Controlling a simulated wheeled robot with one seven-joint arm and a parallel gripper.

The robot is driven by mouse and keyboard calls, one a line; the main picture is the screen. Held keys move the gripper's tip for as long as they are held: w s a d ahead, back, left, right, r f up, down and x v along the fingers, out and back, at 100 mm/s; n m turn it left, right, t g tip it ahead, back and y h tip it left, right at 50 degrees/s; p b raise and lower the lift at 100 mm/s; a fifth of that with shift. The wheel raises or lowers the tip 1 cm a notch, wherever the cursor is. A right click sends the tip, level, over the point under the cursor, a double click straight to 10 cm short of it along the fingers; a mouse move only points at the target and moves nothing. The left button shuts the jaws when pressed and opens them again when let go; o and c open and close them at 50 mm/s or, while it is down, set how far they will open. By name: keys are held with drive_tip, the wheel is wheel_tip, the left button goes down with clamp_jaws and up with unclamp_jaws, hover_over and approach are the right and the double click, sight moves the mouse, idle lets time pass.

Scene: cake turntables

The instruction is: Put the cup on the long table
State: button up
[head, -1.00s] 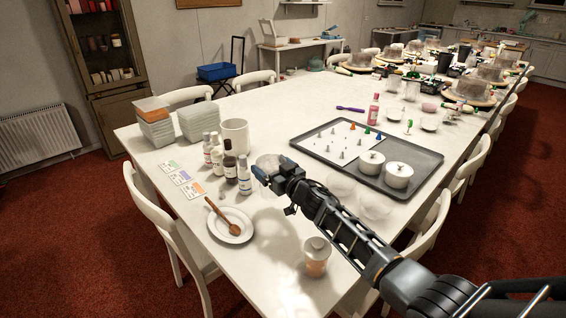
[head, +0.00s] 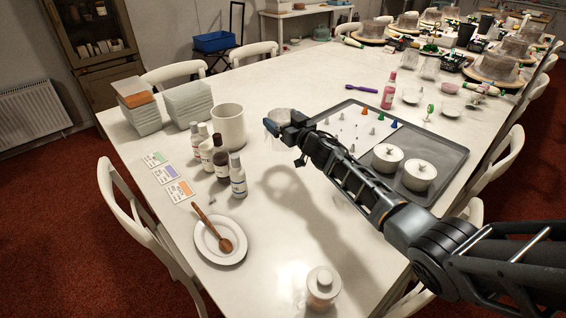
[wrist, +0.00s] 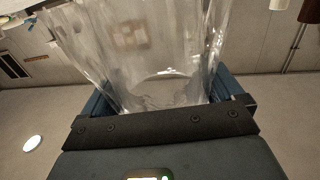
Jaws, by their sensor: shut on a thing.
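The cup is clear and ribbed. It shows small at the end of my arm in the head view (head: 281,115) and fills the upper middle of the wrist view (wrist: 150,55). My gripper (head: 281,126) is shut on it, with blue fingers on either side in the wrist view. The long table (head: 262,255) is white and runs from the near front to the far right. The cup is over its near half, to the right of a white mug. The arm's shadow lies on the tabletop in front, apart from the arm. The gap beneath the cup is hard to judge.
A white mug (head: 229,127) and several bottles (head: 221,160) stand left of my gripper. A grey tray (head: 447,153) with two white lidded pots lies right, partly behind my arm. A plate with a spoon (head: 221,257) and a lidded jar (head: 322,286) are near the front. Tabletop between is clear.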

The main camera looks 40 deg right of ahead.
sight(288, 150)
wheel_tip(288, 150, down, 9)
drive_tip(key=b, duration=0.4)
drive_tip(key=shift+r+b, duration=0.1)
drive_tip(key=shift+b, duration=0.3)
drive_tip(key=shift+f, duration=0.2)
drive_tip(key=o, duration=1.3)
drive_tip(key=shift+a, duration=0.1)
drive_tip(key=shift+c, duration=0.2)
drive_tip(key=shift+s+f+b, duration=0.1)
drive_tip(key=shift+s+b, duration=0.05)
drive_tip(key=shift+b, duration=0.2)
